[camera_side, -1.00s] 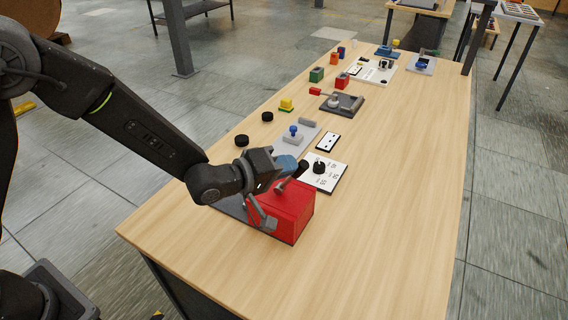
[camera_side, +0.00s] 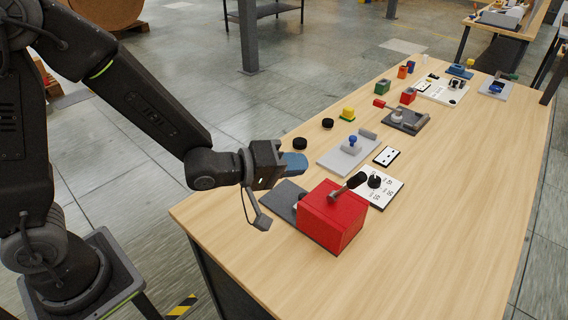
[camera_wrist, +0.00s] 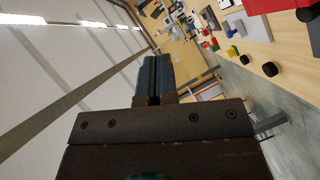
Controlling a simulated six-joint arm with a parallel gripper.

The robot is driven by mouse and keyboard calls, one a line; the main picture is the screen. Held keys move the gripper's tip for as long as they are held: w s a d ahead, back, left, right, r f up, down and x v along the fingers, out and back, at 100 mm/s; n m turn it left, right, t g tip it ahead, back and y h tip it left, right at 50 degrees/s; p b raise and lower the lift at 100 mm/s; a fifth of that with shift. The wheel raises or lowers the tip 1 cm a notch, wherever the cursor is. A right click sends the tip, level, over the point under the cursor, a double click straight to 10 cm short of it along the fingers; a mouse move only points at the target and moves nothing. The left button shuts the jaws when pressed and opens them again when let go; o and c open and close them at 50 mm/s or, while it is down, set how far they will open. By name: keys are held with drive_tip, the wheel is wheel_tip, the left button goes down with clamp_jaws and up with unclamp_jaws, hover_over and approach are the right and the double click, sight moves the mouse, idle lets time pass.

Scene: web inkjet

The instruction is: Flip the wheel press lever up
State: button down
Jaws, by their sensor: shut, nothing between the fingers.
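A red box (camera_side: 330,222) sits on a dark grey plate (camera_side: 282,194) near the table's front left corner. A short lever with a black grip (camera_side: 357,180) sticks out of its top, tilted up and to the right in the side view. My gripper (camera_side: 296,163) is shut and empty, with blue fingertips, in the air left of the lever and apart from it.
The table's right side (camera_side: 450,210) is clear.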

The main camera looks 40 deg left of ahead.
drive_tip(key=shift+v, duration=1.35)
drive_tip(key=s+a+r+m+g+y, duration=0.35)
drive_tip(key=a+r+y, duration=0.2)
drive_tip(key=a, duration=0.35)
drive_tip(key=s+a+r+m+g+y, duration=0.1)
drive_tip(key=s+m+g, duration=0.3)
drive_tip(key=s, duration=1)
drive_tip(key=shift+s+a+r+g, duration=0.3)
drive_tip(key=shift+a+r, duration=0.3)
drive_tip(key=shift+a, duration=0.3)
